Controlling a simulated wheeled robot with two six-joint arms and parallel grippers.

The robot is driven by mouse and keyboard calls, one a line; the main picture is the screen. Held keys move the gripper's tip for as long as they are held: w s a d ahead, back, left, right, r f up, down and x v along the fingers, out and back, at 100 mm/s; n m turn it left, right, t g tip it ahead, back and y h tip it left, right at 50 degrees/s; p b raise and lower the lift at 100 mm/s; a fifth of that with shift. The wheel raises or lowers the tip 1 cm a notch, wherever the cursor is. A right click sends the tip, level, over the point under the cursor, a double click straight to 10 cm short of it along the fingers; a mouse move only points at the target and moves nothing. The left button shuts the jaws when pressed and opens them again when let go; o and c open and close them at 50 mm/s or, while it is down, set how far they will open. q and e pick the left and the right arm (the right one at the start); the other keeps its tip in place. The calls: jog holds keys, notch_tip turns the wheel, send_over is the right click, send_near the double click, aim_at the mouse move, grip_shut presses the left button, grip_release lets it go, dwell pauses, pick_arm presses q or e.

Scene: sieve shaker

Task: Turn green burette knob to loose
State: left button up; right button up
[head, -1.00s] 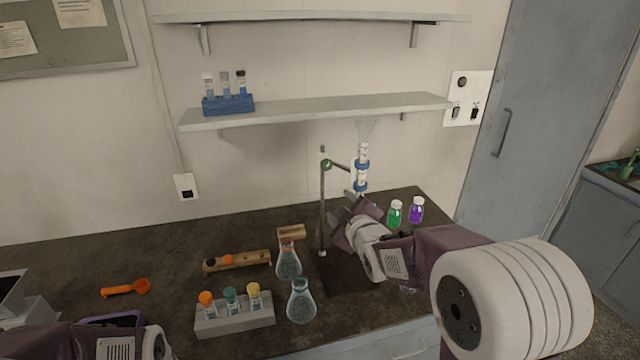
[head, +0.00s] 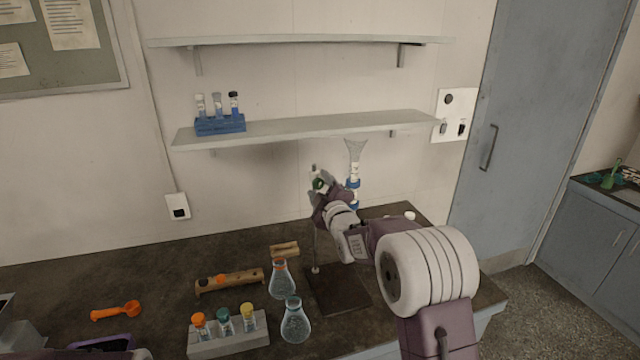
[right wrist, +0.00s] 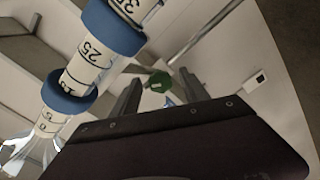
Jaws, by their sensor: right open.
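The green burette knob (head: 319,184) is at the upper part of the stand, left of the burette (head: 353,175). In the right wrist view the green knob (right wrist: 160,82) shows just beyond and between the fingertips. My right gripper (head: 317,179) is open around the knob's place in the head view; whether it touches the knob cannot be told. In the right wrist view the gripper (right wrist: 162,92) has its two fingers apart with nothing between them that I can see held. The burette, with blue bands, also shows close on the left of the wrist view (right wrist: 85,70). My left gripper is out of view.
A grey rack (head: 228,338) with capped vials is at the front. The shelf (head: 310,127) hangs above. An orange scoop (head: 115,311) lies at left.

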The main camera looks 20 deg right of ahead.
grip_shut()
jog(key=shift+f+b, duration=0.1)
jog(key=shift+b, duration=0.35)
jog(key=n+b, duration=0.4)
jog(key=b, duration=0.2)
jog(key=shift+f+n, duration=0.15)
jog(key=shift+n, duration=0.25)
jog(key=shift+r+n+b, duration=0.2)
jog(key=shift+n+b, duration=0.6)
jog(key=shift+b, duration=0.4)
grip_release()
